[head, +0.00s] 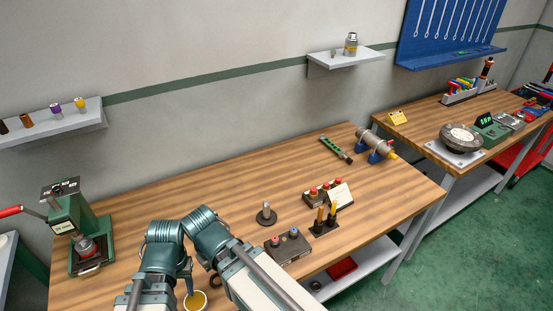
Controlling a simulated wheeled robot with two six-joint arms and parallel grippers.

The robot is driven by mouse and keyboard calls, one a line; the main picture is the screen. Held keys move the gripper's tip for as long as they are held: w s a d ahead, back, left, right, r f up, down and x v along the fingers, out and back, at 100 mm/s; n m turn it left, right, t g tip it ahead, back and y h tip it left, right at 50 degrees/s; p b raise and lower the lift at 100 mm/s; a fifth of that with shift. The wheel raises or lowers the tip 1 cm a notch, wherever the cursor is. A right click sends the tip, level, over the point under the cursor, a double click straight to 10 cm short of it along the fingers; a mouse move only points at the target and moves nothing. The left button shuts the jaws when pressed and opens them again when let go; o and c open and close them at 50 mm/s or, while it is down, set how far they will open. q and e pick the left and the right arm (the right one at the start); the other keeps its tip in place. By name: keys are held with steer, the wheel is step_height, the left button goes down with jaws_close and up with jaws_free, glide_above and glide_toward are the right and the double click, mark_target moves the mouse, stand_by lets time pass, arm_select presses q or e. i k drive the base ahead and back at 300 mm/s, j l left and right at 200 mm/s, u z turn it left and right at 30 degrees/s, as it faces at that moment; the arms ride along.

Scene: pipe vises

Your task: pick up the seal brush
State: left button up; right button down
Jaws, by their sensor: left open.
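My left gripper (189,285) is low in the head view, below the teal arm joints, and mostly hidden by them. A blue-grey finger-like tip shows just above a small round pot (195,301) with yellow contents. I cannot tell whether it touches the pot. The jaws are open, and I see nothing held between them. I cannot make out the seal brush for certain. Two yellow-and-black handles (326,216) stand upright in a dark holder to the right, but I cannot tell whether either is a brush. My right gripper is not visible.
A green press (84,235) stands at the left. A button box (288,246), a grey post on a round base (266,214), a red-button box (318,193), a green level (335,150) and a clamped pipe (377,144) share the wooden bench (190,185). Its middle back is clear.

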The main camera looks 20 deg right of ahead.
mark_target(320, 212)
steer(key=i+l+z, duration=0.1)
steer(key=l+z, duration=0.2)
steer(key=i+l+z, duration=0.35)
steer(key=l+z, duration=0.2)
steer(key=l, duration=0.1)
